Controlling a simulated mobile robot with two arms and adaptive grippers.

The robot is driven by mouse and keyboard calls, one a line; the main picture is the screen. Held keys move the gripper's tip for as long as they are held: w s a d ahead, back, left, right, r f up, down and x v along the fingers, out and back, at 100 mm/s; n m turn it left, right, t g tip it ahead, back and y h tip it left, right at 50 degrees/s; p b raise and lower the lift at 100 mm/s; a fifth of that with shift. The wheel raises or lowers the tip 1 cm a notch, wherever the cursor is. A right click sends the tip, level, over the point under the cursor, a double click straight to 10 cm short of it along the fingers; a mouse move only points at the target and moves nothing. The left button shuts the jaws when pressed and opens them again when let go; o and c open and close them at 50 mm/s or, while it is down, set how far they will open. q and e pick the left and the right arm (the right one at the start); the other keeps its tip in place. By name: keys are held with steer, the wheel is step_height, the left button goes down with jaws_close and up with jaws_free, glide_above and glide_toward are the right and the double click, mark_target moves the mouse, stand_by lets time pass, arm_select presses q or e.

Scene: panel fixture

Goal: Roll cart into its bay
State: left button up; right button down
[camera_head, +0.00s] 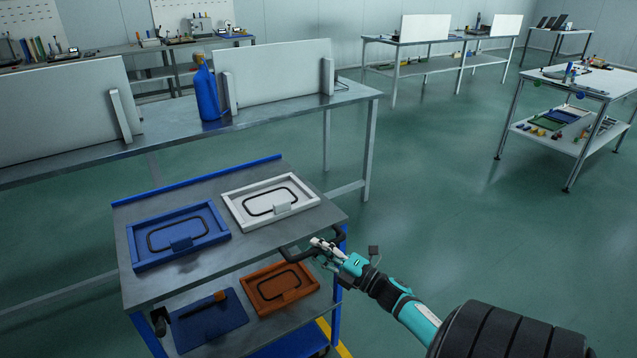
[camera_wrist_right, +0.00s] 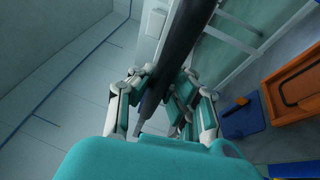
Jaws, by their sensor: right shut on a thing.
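The cart (camera_head: 185,275) has a grey top, blue edges and a lower shelf, and stands in front of a long metal workbench (camera_head: 350,95). My right gripper (camera_head: 322,246) is shut on the cart's black handle (camera_head: 292,252) at the cart's right side. In the right wrist view the dark handle bar (camera_wrist_right: 180,50) runs between the fingers of the right gripper (camera_wrist_right: 162,92). A yellow floor line (camera_head: 343,349) shows beside the cart's lower right; most of it is hidden, and I cannot tell the bay's outline. My left gripper is out of view.
A blue tray (camera_head: 140,263) and a white tray (camera_head: 308,203) lie on the cart top. An orange tray (camera_head: 262,307) and a blue mat with a brush (camera_head: 225,328) are on its lower shelf. A blue bottle (camera_head: 207,95) stands on the workbench. Floor to the right is clear.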

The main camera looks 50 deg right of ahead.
steer(key=shift+f, duration=0.15)
steer(key=c, duration=1.2)
jaws_free()
steer(key=shift+c, duration=0.2)
steer(key=shift+s, duration=0.15)
steer(key=v, duration=1.1)
steer(key=shift+s, duration=0.4)
